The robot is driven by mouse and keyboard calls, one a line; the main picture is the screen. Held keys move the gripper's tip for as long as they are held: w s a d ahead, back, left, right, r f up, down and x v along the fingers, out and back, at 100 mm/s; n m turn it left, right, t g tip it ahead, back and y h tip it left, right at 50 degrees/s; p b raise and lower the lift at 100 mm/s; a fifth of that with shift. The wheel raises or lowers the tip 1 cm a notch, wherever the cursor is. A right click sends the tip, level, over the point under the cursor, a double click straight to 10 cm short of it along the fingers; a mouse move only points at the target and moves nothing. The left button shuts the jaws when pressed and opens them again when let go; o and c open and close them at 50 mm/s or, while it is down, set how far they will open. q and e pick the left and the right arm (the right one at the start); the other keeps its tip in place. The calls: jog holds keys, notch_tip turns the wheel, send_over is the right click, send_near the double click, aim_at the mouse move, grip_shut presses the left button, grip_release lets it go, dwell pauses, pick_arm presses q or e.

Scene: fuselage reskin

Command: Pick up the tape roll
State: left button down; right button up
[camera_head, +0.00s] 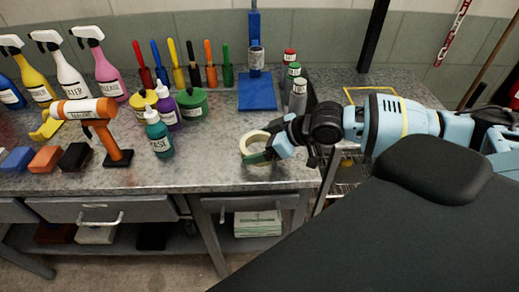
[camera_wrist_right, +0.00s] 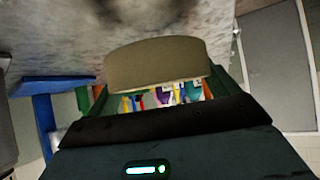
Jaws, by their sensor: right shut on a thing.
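The tape roll (camera_head: 252,140) is a cream ring near the front edge of the metal workbench, in the middle of the head view. My right gripper (camera_head: 260,157) reaches in from the right and is shut on the roll. In the right wrist view the roll (camera_wrist_right: 155,62) is a wide beige band across the fingers, with the grey bench top close to it. My gripper hides part of the ring in the head view. I cannot tell whether the roll touches the bench. My left gripper is not in view.
The workbench (camera_head: 205,160) has free room left of the roll. A teal bottle (camera_head: 158,134), an orange-and-white tool (camera_head: 95,120) and several spray bottles stand further left. A blue stand (camera_head: 257,92) and several spray cans (camera_head: 298,95) stand behind the gripper.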

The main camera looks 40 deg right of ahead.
jog(key=shift+s+r, duration=0.3)
jog(key=shift+r, duration=0.15)
jog(key=s, duration=0.5)
jog(key=s+r+p, duration=0.1)
jog(key=s, duration=0.2)
jog(key=shift+s+a, duration=0.15)
jog(key=shift+s, duration=0.05)
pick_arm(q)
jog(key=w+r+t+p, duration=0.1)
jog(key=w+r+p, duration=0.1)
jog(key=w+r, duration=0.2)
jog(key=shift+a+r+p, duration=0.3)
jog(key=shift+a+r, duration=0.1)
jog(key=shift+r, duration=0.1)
pick_arm(e)
jog(key=s, duration=0.7)
jog(key=shift+a+r, duration=0.15)
jog(key=shift+r, duration=0.05)
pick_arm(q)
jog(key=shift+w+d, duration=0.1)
